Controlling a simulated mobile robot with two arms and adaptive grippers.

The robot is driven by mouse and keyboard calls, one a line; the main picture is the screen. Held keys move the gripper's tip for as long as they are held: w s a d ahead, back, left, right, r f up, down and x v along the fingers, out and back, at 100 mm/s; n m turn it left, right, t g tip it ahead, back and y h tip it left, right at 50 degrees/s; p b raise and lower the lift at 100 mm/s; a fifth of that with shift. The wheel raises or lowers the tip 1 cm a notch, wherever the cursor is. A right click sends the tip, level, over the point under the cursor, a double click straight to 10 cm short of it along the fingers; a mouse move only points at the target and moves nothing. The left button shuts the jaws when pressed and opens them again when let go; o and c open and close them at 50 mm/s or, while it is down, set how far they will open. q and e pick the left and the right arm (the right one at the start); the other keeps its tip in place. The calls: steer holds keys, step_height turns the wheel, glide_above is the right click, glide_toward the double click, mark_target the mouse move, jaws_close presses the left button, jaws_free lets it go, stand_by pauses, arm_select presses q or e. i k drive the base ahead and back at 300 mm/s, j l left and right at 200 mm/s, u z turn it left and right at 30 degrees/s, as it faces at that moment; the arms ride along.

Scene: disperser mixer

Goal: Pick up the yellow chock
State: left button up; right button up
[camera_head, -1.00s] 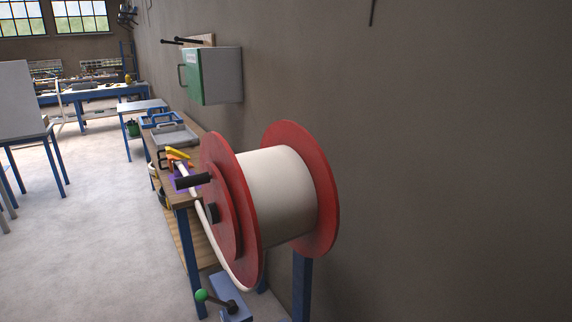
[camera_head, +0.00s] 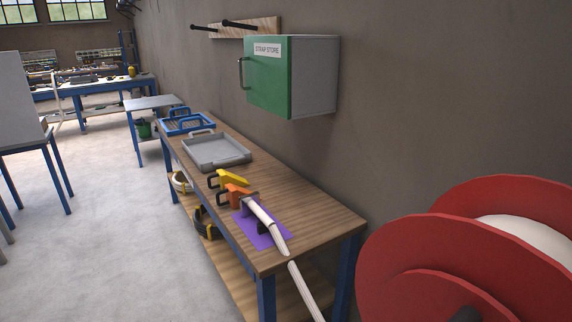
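A yellow wedge-shaped piece with a dark handle, which looks like the yellow chock (camera_head: 233,178), lies on the wooden workbench (camera_head: 310,208). It is between the grey tray and an orange piece (camera_head: 238,194) with a similar dark handle. A purple mat (camera_head: 270,238) lies just nearer, with the end of a white strap (camera_head: 263,222) over it. Neither of my grippers is in view, so nothing shows of what they hold.
A red reel (camera_head: 420,245) stands close at the lower right. A grey tray (camera_head: 217,153) and a blue tray (camera_head: 188,124) are farther along the bench. A green-doored cabinet (camera_head: 268,77) hangs above it. The floor (camera_head: 110,230) on the left is clear.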

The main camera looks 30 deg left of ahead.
mark_target(224, 177)
steer(key=i+j+z, duration=0.2)
steer(key=j+z, duration=0.15)
steer(key=j, duration=1.25)
steer(key=j+z, duration=0.35)
steer(key=j, duration=1.3)
